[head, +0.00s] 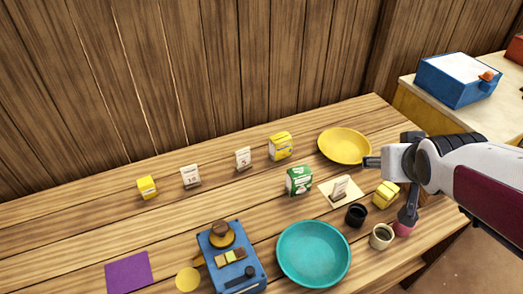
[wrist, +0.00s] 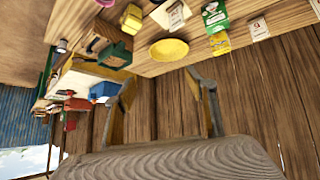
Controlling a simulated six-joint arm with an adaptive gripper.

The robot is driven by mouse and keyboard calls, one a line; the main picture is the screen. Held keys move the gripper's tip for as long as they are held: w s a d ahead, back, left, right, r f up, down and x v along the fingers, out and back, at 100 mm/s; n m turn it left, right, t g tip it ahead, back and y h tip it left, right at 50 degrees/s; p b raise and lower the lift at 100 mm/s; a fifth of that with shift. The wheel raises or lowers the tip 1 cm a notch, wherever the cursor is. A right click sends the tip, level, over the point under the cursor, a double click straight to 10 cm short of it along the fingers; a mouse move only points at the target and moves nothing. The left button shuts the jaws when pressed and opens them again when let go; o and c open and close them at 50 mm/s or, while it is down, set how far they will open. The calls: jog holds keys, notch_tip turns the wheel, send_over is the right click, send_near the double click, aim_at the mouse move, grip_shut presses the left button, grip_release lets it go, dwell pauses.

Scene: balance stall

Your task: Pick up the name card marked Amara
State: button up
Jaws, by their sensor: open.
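Three small white standing cards are on the table, and their writing is too small for me to tell which says Amara. One card (head: 340,187) stands on a cream square right of the green box and also shows in the wrist view (wrist: 176,16). Another card (head: 243,158) stands near the back wall, also in the wrist view (wrist: 259,28). The third card (head: 190,176) is farther left. My gripper (head: 387,188) is open and empty at the table's right end, fingers wide apart in the wrist view (wrist: 165,82), touching no card.
A yellow plate (head: 344,146) lies beside my gripper. A teal plate (head: 314,254) and blue scale (head: 232,262) are in front.

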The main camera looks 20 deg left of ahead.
jog(key=w+a+f+n+y, duration=0.2)
jog(key=w+a+f, duration=0.1)
jog(key=w+a, duration=0.45)
jog(key=n+y, duration=0.5)
jog(key=y, duration=0.3)
send_near(243, 152)
jog(key=w+a, duration=0.2)
jog(key=shift+s+a+f+g, duration=0.1)
jog(key=shift+s+f+g, duration=0.05)
jog(key=shift+f+g, duration=0.15)
jog(key=shift+w+a+f+h, duration=0.3)
jog(key=shift+w+a+f, duration=0.2)
jog(key=shift+w+a, duration=0.35)
jog(key=shift+a, duration=0.15)
jog(key=shift+x, duration=2.45)
